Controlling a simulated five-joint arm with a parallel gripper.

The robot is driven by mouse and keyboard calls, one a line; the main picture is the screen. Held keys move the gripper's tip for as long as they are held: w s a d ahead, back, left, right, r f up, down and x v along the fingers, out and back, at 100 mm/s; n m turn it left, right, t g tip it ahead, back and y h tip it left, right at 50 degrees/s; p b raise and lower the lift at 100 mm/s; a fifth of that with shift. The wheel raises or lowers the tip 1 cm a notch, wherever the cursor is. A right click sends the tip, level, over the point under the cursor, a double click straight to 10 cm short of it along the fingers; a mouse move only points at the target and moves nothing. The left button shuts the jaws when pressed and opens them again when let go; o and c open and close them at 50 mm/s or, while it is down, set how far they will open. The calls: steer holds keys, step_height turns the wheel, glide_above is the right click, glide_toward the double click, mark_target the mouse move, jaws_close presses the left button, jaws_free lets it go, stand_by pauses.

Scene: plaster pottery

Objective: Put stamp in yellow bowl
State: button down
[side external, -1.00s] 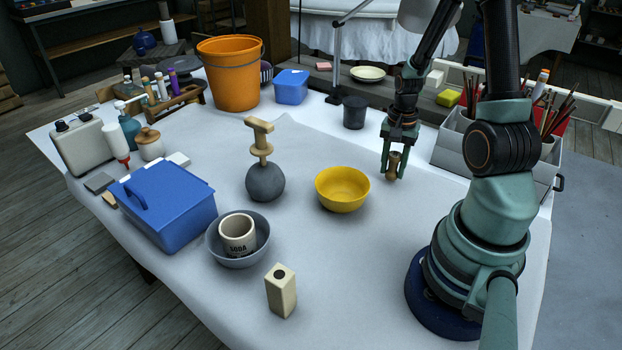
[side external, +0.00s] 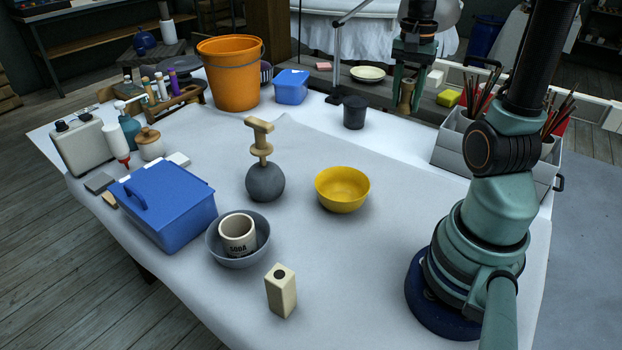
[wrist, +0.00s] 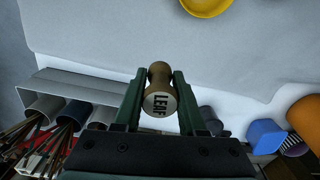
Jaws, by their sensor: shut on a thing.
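My gripper (side external: 407,92) is shut on a small brown wooden stamp (side external: 406,94) and holds it up in the air, above the back right of the table. In the wrist view the stamp (wrist: 160,90) sits between the two green fingers, and its end face with the word LEAF shows. The yellow bowl (side external: 342,190) stands on the paper-covered table, in front of and to the left of my gripper, apart from it. It looks empty. Part of the bowl also shows at the top of the wrist view (wrist: 207,5).
A grey round form with a wooden top (side external: 265,182) stands left of the bowl. A blue lidded box (side external: 165,205), a grey bowl holding a SODA cup (side external: 238,234) and a cream block (side external: 281,293) stand nearer. A dark cup (side external: 354,113) stands behind. Paper around the yellow bowl is clear.

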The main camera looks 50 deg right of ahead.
stand_by(0.3)
steer(key=w+a+f+n, duration=0.2)
steer(key=w+a+n, duration=0.15)
steer(key=a, duration=0.35)
steer(key=w+a+f+n, duration=0.2)
steer(key=a+f+n, duration=0.15)
steer(key=a, duration=0.35)
glide_toward(343, 178)
steer(key=shift+s+a+f, duration=0.4)
steer(key=shift+a+f, duration=0.35)
steer(key=shift+f, duration=0.2)
steer(key=shift+s+a+f, duration=0.4)
steer(key=shift+a+f, duration=0.35)
steer(key=shift+f, duration=0.2)
steer(key=shift+s+a+f, duration=0.4)
steer(key=shift+a+f, duration=0.35)
steer(key=shift+f, duration=0.2)
steer(key=shift+c, duration=2)
jaws_free()
